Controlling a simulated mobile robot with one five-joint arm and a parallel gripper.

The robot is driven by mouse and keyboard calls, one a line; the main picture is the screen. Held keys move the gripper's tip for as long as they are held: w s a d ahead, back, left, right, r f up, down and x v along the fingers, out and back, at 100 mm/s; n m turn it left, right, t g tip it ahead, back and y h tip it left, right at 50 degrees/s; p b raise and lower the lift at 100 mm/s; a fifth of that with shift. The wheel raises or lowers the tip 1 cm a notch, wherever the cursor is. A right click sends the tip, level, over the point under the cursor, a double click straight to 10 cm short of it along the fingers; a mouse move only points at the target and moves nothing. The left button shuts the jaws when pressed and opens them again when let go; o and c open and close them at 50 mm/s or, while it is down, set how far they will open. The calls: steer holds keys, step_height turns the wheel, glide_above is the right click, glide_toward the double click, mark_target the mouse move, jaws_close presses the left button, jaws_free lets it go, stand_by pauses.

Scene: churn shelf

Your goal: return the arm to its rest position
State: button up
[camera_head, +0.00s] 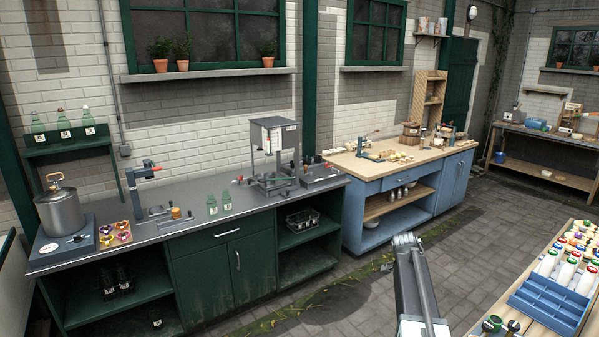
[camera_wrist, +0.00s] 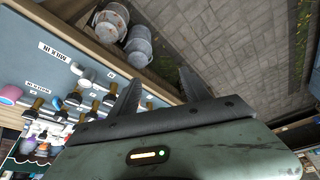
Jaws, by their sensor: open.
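My arm (camera_head: 413,285) rises from the bottom edge of the head view, right of centre, with paved floor behind it. I cannot make out the fingertips in that view. In the wrist view my gripper (camera_wrist: 160,92) is open, its two dark fingers apart. Nothing shows between them except a bluish panel edge and paving beyond. The wrist body fills the lower part of that view.
Paved floor (camera_head: 470,235) is clear between. Pale buckets (camera_wrist: 137,45) show in the wrist view.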

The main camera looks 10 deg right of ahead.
steer(key=s+a+f+n+y, duration=0.1)
steer(key=s+a+n, duration=0.25)
steer(key=a, duration=1.25)
steer(key=s+a+n+y, duration=0.1)
steer(key=s+a+n, duration=0.4)
steer(key=a+n, duration=0.2)
steer(key=s+a+f+n+y, duration=0.1)
steer(key=s+a+n+y, duration=0.1)
steer(key=s+a+n, duration=0.4)
steer(key=a+n, duration=0.2)
steer(key=a, duration=0.1)
steer(key=shift+s+f+b, duration=0.15)
steer(key=shift+s+b, duration=0.15)
steer(key=shift+b, duration=0.05)
steer(key=c, duration=0.3)
steer(key=shift+c, duration=0.5)
